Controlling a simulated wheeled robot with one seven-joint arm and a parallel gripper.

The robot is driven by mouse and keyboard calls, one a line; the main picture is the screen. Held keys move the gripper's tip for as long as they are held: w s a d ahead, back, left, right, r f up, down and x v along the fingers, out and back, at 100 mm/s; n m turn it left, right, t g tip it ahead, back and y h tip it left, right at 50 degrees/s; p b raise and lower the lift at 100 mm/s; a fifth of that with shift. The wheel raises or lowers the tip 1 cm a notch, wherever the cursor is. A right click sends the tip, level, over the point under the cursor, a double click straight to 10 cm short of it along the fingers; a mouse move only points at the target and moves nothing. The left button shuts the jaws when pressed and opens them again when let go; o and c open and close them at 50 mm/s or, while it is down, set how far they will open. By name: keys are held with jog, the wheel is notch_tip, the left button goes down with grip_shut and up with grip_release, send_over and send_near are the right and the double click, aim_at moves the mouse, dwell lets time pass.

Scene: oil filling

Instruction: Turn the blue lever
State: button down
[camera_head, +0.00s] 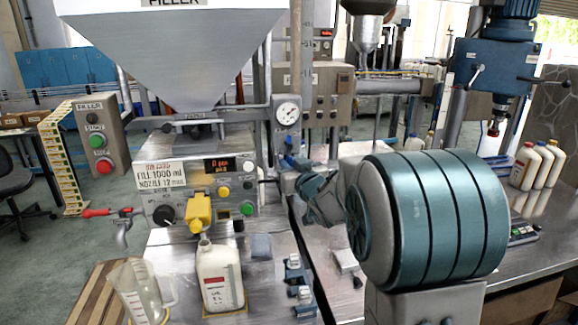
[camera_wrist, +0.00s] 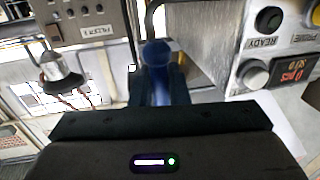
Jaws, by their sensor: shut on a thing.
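The blue lever (camera_wrist: 157,58) stands upright between the two dark fingers of my gripper (camera_wrist: 158,88) in the wrist view. The fingers are shut on it, and its lower part is partly hidden by them. In the head view, my gripper (camera_head: 285,180) is beside the right side of the filler machine (camera_head: 200,165), below the pressure gauge (camera_head: 288,112). A small blue part shows there just above the gripper, but I cannot tell if it is the lever.
A white bottle (camera_head: 219,278) stands under the yellow nozzle (camera_head: 200,212). A clear measuring jug (camera_head: 140,292) is to its left. A red-handled valve (camera_head: 105,212) sticks out at the machine's left. Several small blue-and-white parts (camera_head: 297,277) lie on the bench.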

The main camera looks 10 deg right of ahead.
jog(key=shift+d+n+b, duration=0.3)
jog(key=shift+n+b, duration=0.2)
jog(key=shift+n, duration=0.2)
jog(key=c, duration=1.5)
grip_release()
jog(key=shift+o, duration=0.2)
jog(key=shift+s, duration=0.1)
jog(key=s+d+b, duration=0.2)
jog(key=s, duration=1.1)
jog(key=shift+s+d+r, duration=0.2)
jog(key=shift+d, duration=0.15)
